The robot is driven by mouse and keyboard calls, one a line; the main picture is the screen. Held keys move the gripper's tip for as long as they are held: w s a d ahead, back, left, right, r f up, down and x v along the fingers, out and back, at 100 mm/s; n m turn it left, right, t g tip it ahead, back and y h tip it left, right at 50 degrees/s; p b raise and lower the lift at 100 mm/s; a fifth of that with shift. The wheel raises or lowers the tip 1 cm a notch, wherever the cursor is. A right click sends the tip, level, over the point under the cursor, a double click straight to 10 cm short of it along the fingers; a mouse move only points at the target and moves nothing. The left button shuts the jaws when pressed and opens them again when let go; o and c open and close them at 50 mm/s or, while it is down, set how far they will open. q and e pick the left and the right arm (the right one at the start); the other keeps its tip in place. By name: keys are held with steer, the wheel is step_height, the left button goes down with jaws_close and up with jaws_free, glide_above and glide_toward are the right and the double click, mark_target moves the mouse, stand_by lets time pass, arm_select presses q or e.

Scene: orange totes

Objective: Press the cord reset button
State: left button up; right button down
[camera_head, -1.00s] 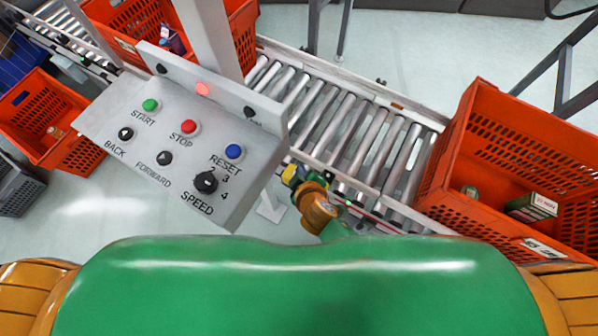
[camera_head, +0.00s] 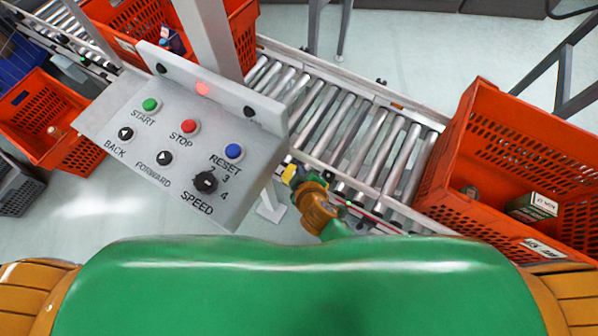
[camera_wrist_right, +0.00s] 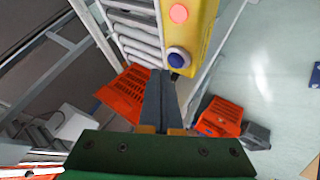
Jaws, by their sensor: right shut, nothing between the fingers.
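A yellow box (camera_wrist_right: 197,40) shows in the right wrist view beside the roller conveyor, with a round blue button (camera_wrist_right: 178,57) in a pale ring and a lit red lamp (camera_wrist_right: 179,13) farther up. My right gripper (camera_wrist_right: 161,74) is shut and empty. Its fingertips appear just short of the blue button in the picture; I cannot tell whether they touch. In the head view my right gripper (camera_head: 301,180) is small, at the conveyor's near edge, beside a small yellow patch (camera_head: 289,173). No button can be made out there. My left gripper is not in view.
A grey control panel (camera_head: 120,160) carries several buttons, including a blue RESET button (camera_head: 233,151), and a speed knob (camera_head: 206,182). The roller conveyor (camera_head: 340,130) runs behind. An orange tote (camera_head: 500,215) stands at right; other orange totes are at left.

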steer(key=shift+f, duration=0.35)
steer(key=shift+f+b, duration=0.5)
steer(key=shift+b, duration=0.1)
stand_by(0.4)
steer(key=shift+r+p, duration=0.9)
steer(key=shift+p, duration=0.05)
step_height(320, 180, up, 5)
steer(key=p, duration=0.5)
stand_by(0.5)
